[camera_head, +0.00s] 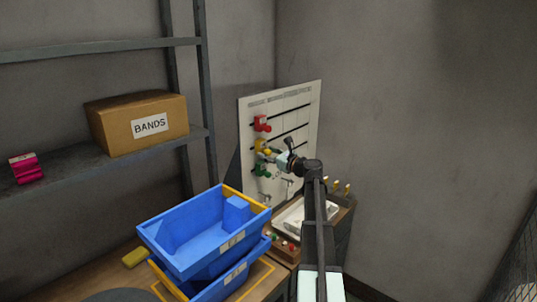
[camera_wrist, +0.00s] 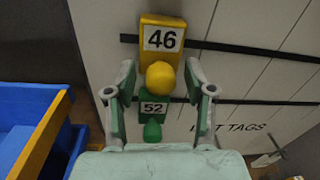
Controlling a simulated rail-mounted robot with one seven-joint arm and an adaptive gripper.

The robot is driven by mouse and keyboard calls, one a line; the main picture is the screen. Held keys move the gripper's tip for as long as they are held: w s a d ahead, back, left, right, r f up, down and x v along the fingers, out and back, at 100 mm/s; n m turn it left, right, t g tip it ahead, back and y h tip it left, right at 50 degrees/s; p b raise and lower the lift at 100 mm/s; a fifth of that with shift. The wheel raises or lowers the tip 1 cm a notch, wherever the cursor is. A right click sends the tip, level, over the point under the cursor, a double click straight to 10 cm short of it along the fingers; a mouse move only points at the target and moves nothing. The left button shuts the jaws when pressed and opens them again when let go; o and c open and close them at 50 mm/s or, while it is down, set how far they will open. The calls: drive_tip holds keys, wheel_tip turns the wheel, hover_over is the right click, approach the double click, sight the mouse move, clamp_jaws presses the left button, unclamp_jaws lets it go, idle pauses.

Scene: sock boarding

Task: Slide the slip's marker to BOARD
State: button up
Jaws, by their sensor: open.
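A white board (camera_head: 308,103) stands in the corner with dark horizontal rails. Red (camera_head: 262,123), yellow (camera_head: 262,145) and green (camera_head: 263,170) markers sit at its left side, one above another. In the wrist view the yellow marker (camera_wrist: 162,39) reads 46 and has a round yellow knob. The green marker (camera_wrist: 153,107) below it reads 52. My gripper (camera_wrist: 161,78) is open, with one finger on each side of the yellow knob; I cannot tell whether they touch it. The board's column headings are too small to read, and I see no readable slip.
Stacked blue bins (camera_head: 205,232) stand on the bench left of my arm. A tray with a white item (camera_head: 296,216) lies below the board. A BANDS box (camera_head: 137,122) and a pink item (camera_head: 26,168) sit on the shelf. The board is clear right of the markers.

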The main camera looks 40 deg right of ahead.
clamp_jaws()
drive_tip(key=d, duration=0.3)
drive_tip(key=w+d, duration=0.1)
drive_tip(key=d, duration=0.3)
drive_tip(key=w+d+b, duration=0.1)
drive_tip(key=d, duration=0.3)
drive_tip(key=shift+w, duration=0.15)
drive_tip(key=shift+a, duration=0.1)
unclamp_jaws()
drive_tip(key=s+d, duration=0.1)
drive_tip(key=s, duration=1.1)
drive_tip(key=shift+d, duration=0.3)
